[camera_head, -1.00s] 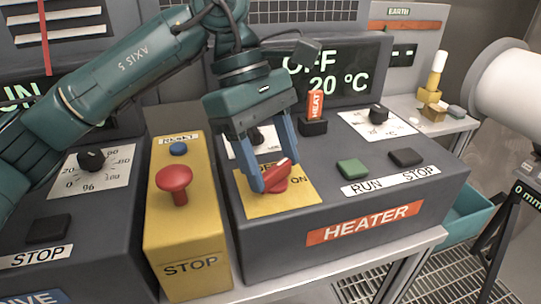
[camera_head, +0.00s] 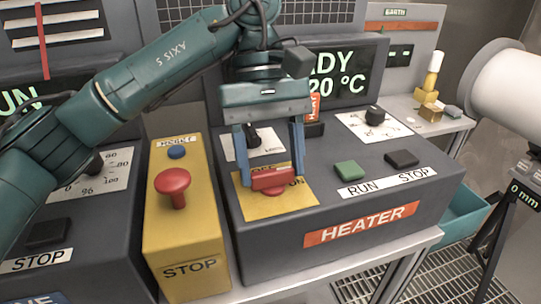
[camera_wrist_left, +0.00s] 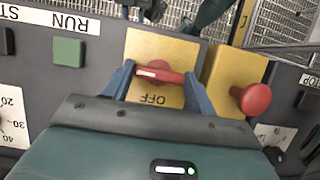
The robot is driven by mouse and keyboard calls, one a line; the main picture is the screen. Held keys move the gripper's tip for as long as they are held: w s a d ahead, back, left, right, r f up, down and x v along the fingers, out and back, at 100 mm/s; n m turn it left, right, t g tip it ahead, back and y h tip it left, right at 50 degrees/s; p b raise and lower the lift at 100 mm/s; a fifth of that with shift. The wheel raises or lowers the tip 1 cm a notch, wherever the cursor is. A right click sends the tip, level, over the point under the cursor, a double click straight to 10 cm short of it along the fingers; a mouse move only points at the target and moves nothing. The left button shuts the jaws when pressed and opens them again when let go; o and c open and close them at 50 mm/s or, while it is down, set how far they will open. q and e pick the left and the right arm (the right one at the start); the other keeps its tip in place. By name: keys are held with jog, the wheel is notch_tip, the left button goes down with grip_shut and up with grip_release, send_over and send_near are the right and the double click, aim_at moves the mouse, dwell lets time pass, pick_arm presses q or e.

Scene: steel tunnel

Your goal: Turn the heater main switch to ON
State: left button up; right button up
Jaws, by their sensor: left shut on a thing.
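The heater main switch is a red rotary handle (camera_head: 272,182) on a yellow plate (camera_head: 302,202) at the front left of the heater panel. The handle lies crosswise, pointing toward the ON side. My left gripper (camera_head: 273,178) comes down from above, its blue fingers at the two ends of the handle and shut on it. In the left wrist view the red handle (camera_wrist_left: 160,75) lies between the fingers, with the OFF label (camera_wrist_left: 152,99) showing. The heater display (camera_head: 345,72) shows the ending "DY" and 20 °C, partly hidden by my arm. My right gripper is not in view.
A yellow box (camera_head: 184,230) with a red mushroom STOP button (camera_head: 173,182) stands close left of the switch. A green RUN button (camera_head: 348,171) and a dark STOP button (camera_head: 402,158) sit to the right. A black knob (camera_head: 254,137) is behind the switch.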

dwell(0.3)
pick_arm(q)
jog(key=o, duration=1)
jog(key=p+v, duration=0.4)
jog(key=v, duration=0.9)
jog(key=shift+r, duration=0.1)
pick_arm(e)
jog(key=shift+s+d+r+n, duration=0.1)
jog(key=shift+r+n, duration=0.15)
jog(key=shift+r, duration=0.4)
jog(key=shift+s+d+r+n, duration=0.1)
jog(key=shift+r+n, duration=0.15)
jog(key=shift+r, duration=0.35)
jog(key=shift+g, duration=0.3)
